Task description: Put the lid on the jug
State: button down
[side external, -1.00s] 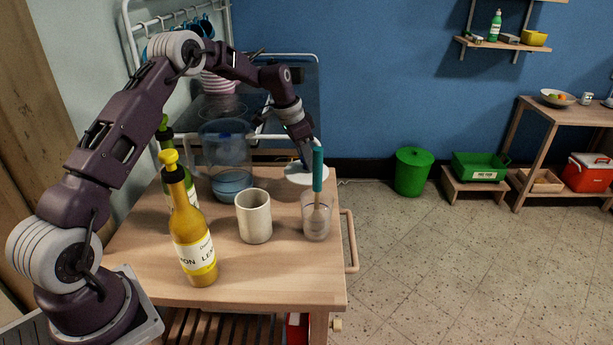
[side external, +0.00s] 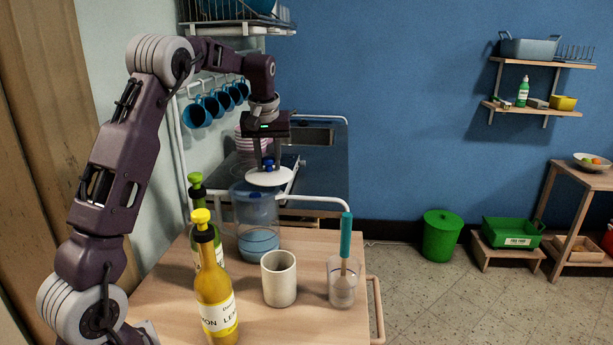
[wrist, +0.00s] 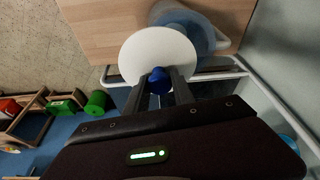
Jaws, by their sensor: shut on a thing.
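The lid (side external: 268,178) is a white disc with a blue knob; it also shows in the wrist view (wrist: 157,50). My gripper (side external: 268,165) is shut on the blue knob and holds the lid level, up in the air. In the wrist view my gripper's fingertips (wrist: 160,80) close on the knob. The jug (side external: 256,215) is clear bluish plastic with some blue liquid in the bottom and stands upright on the wooden cart. The lid appears above the jug's top and apart from it. In the wrist view the jug (wrist: 190,28) is partly hidden behind the lid, which is off to one side.
On the cart (side external: 300,322) stand a yellow bottle (side external: 215,295), a green-capped bottle (side external: 198,245), a beige cup (side external: 279,278) and a glass (side external: 342,290) with a teal-handled utensil. A white rail (side external: 315,199) runs behind the jug.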

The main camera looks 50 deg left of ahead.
aim_at(253, 173)
jog(key=s+a+n, duration=0.1)
jog(key=s+a+r, duration=0.1)
jog(key=shift+s+a+r+n, duration=0.1)
jog(key=shift+s+a+n, duration=0.1)
jog(key=shift+s+n, duration=0.2)
jog(key=shift+s+a+g, duration=0.15)
jog(key=shift+s+g, duration=0.05)
jog(key=shift+g, duration=0.1)
jog(key=shift+f, duration=1.9)
jog(key=shift+f, duration=0.15)
jog(key=c, duration=1)
grip_release()
jog(key=shift+o, duration=0.3)
jog(key=o, duration=0.4)
jog(key=shift+o, duration=0.2)
